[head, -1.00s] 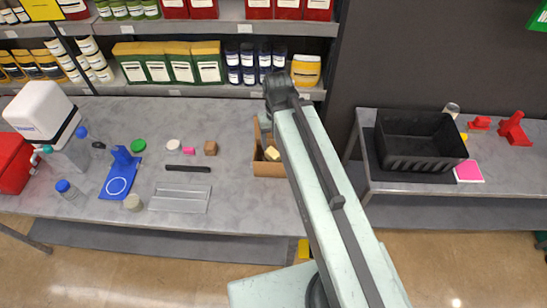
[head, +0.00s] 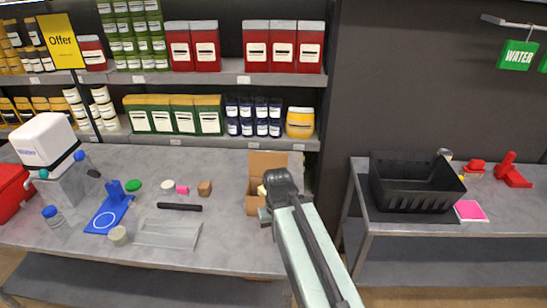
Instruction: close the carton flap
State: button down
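The brown cardboard carton (head: 253,205) stands near the right end of the left workbench. A flap (head: 267,160) stands up at its back edge, so the top is open. A small pale yellow object (head: 262,190) shows inside it. My arm reaches up from the bottom and its dark joint covers the carton's right part. My gripper's fingers cannot be made out; they are hidden behind the arm or out of the picture.
On the left bench (head: 225,258) are a blue stand (head: 108,213), a clear plate (head: 168,233), a black bar (head: 180,207) and a brown block (head: 204,188). Loaded shelves rise behind. A second bench with a black crate (head: 414,200) stands right, across a gap.

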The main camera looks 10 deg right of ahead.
aim_at(259, 162)
jog(key=u, duration=2.3)
jog(key=k, duration=1.55)
jog(key=z, duration=1.45)
jog(key=i, duration=1)
jog(key=u, duration=0.05)
